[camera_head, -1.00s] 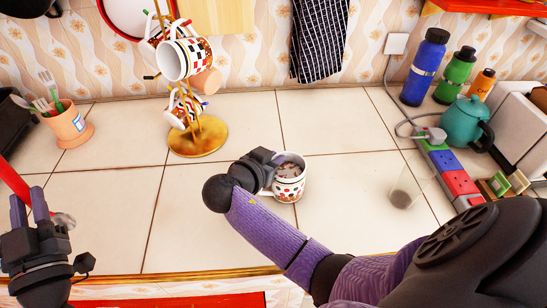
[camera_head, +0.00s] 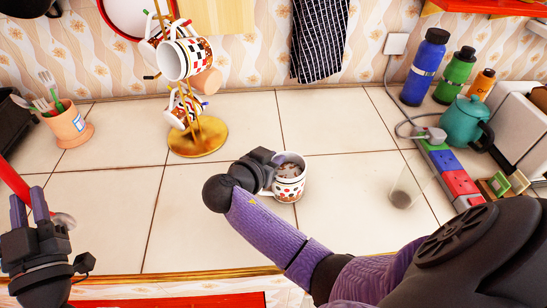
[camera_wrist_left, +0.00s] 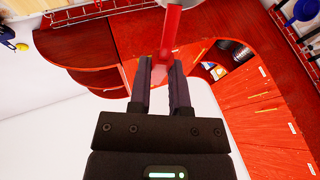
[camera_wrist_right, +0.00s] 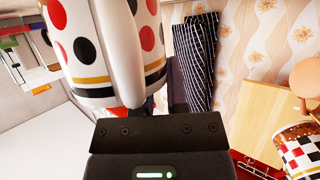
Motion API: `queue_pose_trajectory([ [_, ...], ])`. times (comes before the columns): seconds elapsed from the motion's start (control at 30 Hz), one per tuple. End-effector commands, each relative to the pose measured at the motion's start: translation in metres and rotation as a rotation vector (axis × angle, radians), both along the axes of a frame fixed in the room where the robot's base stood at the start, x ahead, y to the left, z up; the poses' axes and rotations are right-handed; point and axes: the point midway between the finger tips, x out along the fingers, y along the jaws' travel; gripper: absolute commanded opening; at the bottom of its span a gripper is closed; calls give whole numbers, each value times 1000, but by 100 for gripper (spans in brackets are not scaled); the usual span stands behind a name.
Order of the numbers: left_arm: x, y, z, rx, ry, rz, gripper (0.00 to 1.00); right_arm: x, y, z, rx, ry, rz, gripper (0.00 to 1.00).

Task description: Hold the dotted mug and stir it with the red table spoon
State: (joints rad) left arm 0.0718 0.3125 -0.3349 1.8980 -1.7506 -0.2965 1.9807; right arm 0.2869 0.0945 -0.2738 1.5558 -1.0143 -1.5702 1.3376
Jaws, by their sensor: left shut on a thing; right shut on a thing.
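The dotted mug (camera_head: 288,184) is white with red and black dots and stands upright on the tiled counter, with something brownish inside. My right gripper (camera_head: 268,178) is shut on its handle; in the right wrist view the mug (camera_wrist_right: 95,45) fills the upper left. My left gripper (camera_head: 30,212) is at the far left of the head view, shut on the red table spoon (camera_head: 12,180). In the left wrist view the red spoon handle (camera_wrist_left: 170,35) stands between the fingers. The spoon is well left of the mug, apart from it.
A gold mug tree (camera_head: 198,137) with hanging mugs stands behind. A utensil cup (camera_head: 70,125) is at back left. A clear glass (camera_head: 405,188), a power strip (camera_head: 453,172) and a teal teapot (camera_head: 466,124) are at right. The counter between left gripper and mug is clear.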

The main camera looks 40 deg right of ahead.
Motion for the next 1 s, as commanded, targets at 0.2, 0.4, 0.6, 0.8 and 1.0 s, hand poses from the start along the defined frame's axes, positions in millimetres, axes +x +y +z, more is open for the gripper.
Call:
queue_pose_trajectory([
  [0.2, 0, 0, -1, 0, 0, 0, 0, -1, 1, -4, 5, 10, 0, 0],
  [0.4, 0, 0, -1, 0, 0, 0, 0, -1, 0, -3, 4, 9, -1, 58],
  [0.6, 0, 0, 0, 0, 0, 0, 0, -1, 0, -2, 2, 5, -1, 58],
  [0.8, 0, 0, 0, 0, 0, 0, 0, -7, 19, 6, 7, 3, 2, 58],
  [1.0, 0, 0, 0, 0, 0, 0, 0, -21, 56, 21, 6, 5, 2, 58],
])
